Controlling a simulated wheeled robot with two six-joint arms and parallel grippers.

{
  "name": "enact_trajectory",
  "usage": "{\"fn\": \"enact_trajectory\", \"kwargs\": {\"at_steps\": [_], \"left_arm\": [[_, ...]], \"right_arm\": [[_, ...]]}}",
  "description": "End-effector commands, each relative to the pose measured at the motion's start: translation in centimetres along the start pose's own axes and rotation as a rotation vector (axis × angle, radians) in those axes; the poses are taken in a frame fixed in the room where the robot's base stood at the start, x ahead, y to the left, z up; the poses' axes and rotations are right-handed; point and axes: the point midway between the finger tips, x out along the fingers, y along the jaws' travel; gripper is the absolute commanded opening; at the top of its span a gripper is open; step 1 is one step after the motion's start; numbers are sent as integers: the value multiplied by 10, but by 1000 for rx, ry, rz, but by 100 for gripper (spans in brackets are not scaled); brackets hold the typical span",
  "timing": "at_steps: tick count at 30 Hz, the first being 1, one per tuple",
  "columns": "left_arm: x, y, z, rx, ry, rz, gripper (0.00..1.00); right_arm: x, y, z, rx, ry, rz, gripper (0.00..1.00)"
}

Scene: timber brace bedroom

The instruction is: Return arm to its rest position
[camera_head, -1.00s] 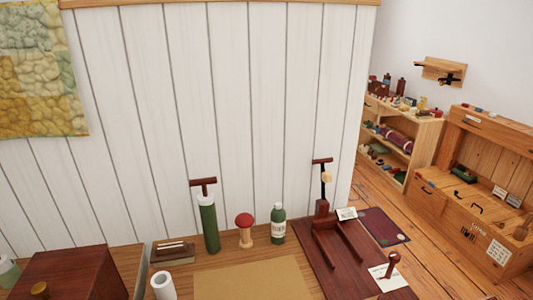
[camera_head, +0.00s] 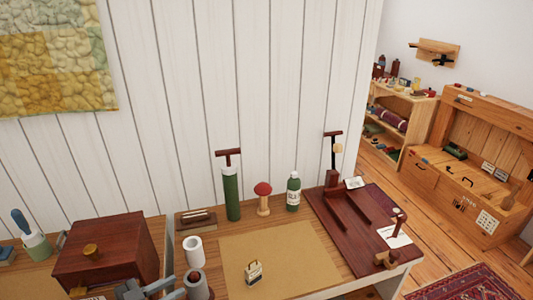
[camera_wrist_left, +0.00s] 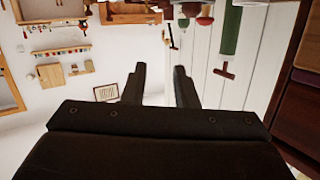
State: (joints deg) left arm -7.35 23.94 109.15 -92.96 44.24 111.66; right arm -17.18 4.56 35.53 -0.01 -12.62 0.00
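My left gripper (camera_head: 150,290) shows at the bottom edge of the head view, partly cut off, in front of the dark red wooden box (camera_head: 108,248). In the left wrist view its two dark fingers (camera_wrist_left: 159,85) stand apart with nothing between them. The room appears upside down behind them, with the white plank wall (camera_wrist_left: 222,75) and the green cylinder (camera_wrist_left: 230,32). My right gripper is in neither view.
A tan mat (camera_head: 270,250) lies on the table with a small padlock-like object (camera_head: 253,272). A white roll (camera_head: 195,250) stands near my gripper.

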Motion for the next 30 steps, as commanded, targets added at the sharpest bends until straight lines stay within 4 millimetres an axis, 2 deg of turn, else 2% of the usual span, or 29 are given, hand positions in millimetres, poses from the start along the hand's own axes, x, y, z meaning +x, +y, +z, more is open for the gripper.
{"fn": "enact_trajectory", "kwargs": {"at_steps": [8, 12, 16, 20, 23, 26, 30], "left_arm": [[-13, -16, -39, 47, 196, -203, 26], [-33, -33, -61, 56, 298, -403, 26], [-65, -54, -70, 34, 335, -650, 26], [-99, -69, -60, -23, 282, -886, 26], [-124, -74, -40, -87, 180, -1039, 26], [-146, -70, -15, -165, 33, -1153, 26], [-171, -48, 27, -286, -230, -1227, 26]], "right_arm": [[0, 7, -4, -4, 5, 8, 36], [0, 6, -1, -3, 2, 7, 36], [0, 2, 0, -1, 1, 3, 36], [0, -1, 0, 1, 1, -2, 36], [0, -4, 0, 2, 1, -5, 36], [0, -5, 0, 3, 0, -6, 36], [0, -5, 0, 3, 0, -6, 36]]}}
